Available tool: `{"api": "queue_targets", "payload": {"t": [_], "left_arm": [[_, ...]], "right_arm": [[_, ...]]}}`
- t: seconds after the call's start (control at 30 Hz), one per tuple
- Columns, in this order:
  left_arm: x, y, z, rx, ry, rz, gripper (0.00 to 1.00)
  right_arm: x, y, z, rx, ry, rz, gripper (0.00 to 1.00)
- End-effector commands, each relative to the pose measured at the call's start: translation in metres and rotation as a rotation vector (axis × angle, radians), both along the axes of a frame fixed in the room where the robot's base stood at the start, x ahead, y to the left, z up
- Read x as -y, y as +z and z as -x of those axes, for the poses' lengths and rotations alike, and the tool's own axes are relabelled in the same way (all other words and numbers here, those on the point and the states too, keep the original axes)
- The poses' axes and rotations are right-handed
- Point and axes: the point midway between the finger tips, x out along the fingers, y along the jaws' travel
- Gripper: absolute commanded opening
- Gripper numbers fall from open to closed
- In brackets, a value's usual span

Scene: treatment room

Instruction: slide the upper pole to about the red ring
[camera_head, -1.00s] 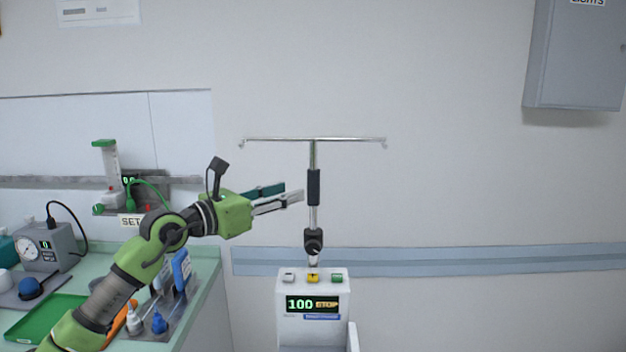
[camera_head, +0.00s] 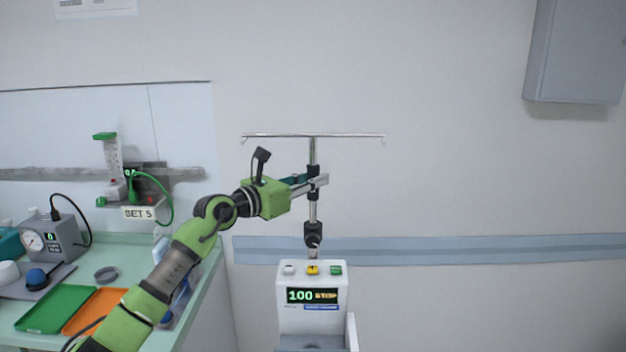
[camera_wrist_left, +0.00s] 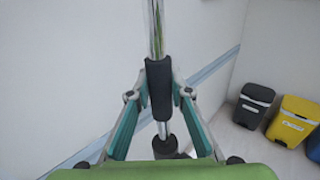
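The upper pole (camera_head: 313,151) stands upright under a T-shaped crossbar (camera_head: 270,136) with hooked ends. Its black sleeve (camera_wrist_left: 158,88) lies between the fingers of my left gripper (camera_wrist_left: 162,82) in the left wrist view. The fingers stand apart on either side of it, and a firm squeeze does not show. In the head view my left gripper (camera_head: 319,181) reaches the pole from the left and covers part of the sleeve. A black collar (camera_head: 313,236) sits lower on the stand. No red ring is visible. My right gripper is out of view.
A white control box (camera_head: 313,316) with buttons and a "100 STOP" display stands below the pole. A green-topped counter (camera_head: 122,262) with trays and devices is at left. Bins (camera_wrist_left: 290,120) stand at right in the wrist view.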

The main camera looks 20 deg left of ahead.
Motion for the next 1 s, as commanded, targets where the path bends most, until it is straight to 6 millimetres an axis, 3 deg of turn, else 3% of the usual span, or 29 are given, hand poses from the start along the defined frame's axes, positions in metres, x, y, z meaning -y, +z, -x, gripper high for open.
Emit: {"api": "queue_targets", "payload": {"t": [0.33, 0.73, 1.0], "left_arm": [[-0.001, 0.01, 0.0, 0.001, 0.001, 0.0, 0.0], [-0.003, 0.094, 0.0, 0.014, 0.005, 0.006, 0.0], [-0.001, 0.093, 0.0, 0.005, 0.002, 0.002, 0.0]], "right_arm": [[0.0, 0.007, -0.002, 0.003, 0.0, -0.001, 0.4], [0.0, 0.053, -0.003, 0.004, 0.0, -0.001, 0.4], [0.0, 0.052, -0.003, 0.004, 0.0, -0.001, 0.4]]}}
